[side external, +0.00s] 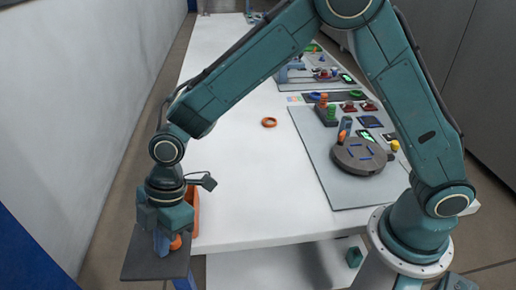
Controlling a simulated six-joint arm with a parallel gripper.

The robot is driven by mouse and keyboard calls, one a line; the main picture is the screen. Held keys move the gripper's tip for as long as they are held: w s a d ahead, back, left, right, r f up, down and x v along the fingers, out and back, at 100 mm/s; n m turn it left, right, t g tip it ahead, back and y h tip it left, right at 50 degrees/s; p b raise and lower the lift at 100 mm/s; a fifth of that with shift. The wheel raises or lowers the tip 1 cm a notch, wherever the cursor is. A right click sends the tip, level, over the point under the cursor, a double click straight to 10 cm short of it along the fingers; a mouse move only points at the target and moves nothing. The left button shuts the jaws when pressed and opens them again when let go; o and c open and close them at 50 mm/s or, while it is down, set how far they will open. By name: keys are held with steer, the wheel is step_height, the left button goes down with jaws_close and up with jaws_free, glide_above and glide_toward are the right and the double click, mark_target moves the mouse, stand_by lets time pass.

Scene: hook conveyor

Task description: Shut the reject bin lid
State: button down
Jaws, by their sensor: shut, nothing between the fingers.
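My gripper (162,247) is shut and empty, pointing down at the lower left, off the table's left front corner. Its blue fingers are close over a dark grey flat plate (139,265); I cannot tell whether they touch it. I cannot tell for certain whether this plate is the reject bin lid. An orange upright part (195,216) shows just right of the gripper, and a small orange piece (176,242) shows beside the fingers. My gripper and wrist hide much of this area, so the bin and the lid's angle are not clear.
A grey board (340,192) on the right carries a dark round turntable (362,158) and several coloured parts. A wall (85,120) runs along the left.

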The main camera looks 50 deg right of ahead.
steer(key=shift+d, duration=0.1)
stand_by(0.3)
steer(key=shift+w+d+n+g, duration=0.15)
steer(key=shift+d+n+g, duration=0.15)
steer(key=shift+d+n, duration=0.5)
steer(key=shift+w+d+n+g, duration=0.1)
steer(key=shift+d+n+g, duration=0.2)
steer(key=shift+d+n, duration=0.5)
steer(key=w+d+n+g+h, duration=0.2)
steer(key=w+d+n+h, duration=0.2)
steer(key=w+d+n, duration=0.4)
steer(key=shift+w+d+n+g, duration=0.35)
steer(key=shift+w+n, duration=1.6)
steer(key=shift+n, duration=1.85)
steer(key=shift+w+a, duration=0.1)
